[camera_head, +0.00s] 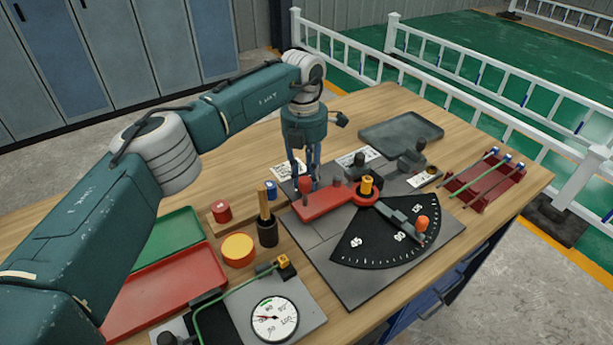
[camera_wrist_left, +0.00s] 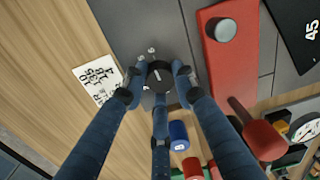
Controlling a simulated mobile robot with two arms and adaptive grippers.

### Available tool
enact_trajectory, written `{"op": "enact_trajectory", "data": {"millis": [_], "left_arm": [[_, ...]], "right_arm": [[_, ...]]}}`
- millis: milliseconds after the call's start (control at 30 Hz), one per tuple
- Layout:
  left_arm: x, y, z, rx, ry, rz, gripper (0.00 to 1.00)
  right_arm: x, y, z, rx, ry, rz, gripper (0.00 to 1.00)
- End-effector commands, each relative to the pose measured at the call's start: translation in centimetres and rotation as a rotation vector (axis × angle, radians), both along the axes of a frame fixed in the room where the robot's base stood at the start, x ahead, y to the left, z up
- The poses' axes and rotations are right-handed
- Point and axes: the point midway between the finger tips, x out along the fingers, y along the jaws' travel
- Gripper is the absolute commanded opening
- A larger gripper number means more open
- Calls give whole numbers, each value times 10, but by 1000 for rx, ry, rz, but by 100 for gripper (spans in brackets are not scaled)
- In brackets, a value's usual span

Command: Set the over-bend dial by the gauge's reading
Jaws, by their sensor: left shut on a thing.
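My left gripper (camera_head: 306,180) points down at the back left of the grey bender plate (camera_head: 345,292). In the left wrist view its fingers (camera_wrist_left: 158,82) are closed around a round black dial (camera_wrist_left: 160,76) with a white pointer line. The fingers hide the dial in the head view. The gauge (camera_head: 274,319) has a white round face, a green band near its top and a thin needle; its exact reading is too small to tell. A printed card (camera_wrist_left: 97,78) lies left of the dial in the wrist view. My right gripper is not in view.
Close to the gripper is the red bending arm (camera_head: 327,204) with an upright red handle. A black angle scale (camera_head: 378,246) lies beside it. A green bent rod (camera_head: 225,293) lies by the gauge. Red tray (camera_head: 165,293), green tray (camera_head: 165,240) and rod rack (camera_head: 487,187) flank the plate.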

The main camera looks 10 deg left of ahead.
Motion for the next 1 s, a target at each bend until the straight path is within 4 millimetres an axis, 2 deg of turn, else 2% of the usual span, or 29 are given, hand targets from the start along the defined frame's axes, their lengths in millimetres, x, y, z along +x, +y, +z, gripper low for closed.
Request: {"op": "enact_trajectory", "data": {"millis": [533,567,633,1000], "left_arm": [[-2,0,-1,1,7,-24,1],[-2,0,-1,1,7,-24,33],[-1,0,-1,1,5,-23,46],[0,1,5,1,1,-22,46]], "right_arm": [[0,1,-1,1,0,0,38],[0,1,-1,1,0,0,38],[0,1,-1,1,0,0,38],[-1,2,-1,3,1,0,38]]}}
